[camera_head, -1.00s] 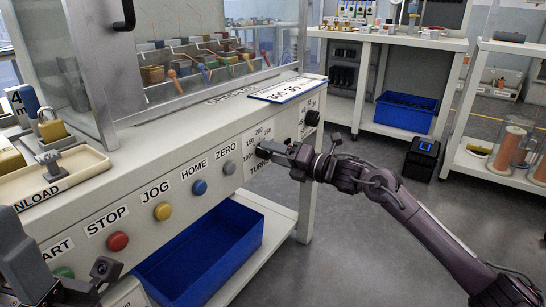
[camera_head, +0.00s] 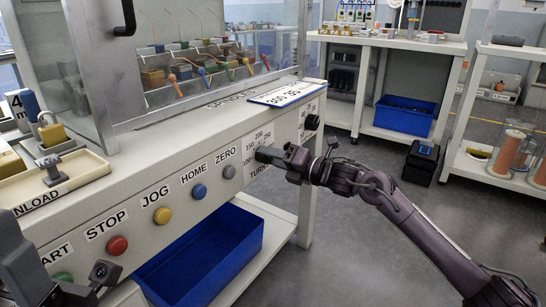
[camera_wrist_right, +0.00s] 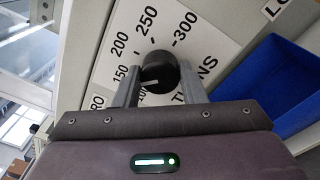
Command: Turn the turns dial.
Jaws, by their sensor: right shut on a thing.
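The turns dial (camera_wrist_right: 160,72) is a round black knob with a white pointer mark, on a white scale plate (camera_wrist_right: 118,62) marked from 100 to 300. In the right wrist view its mark points left, toward the low numbers near 100 and 150. My right gripper (camera_wrist_right: 160,90) is shut on the knob, one finger on each side.
Buttons labelled STOP (camera_head: 117,245), JOG (camera_head: 162,215), HOME (camera_head: 200,191) and ZERO (camera_head: 229,171) line the panel left of the dial. Another black knob (camera_head: 312,122) is to the right. A blue bin (camera_head: 205,258) sits below.

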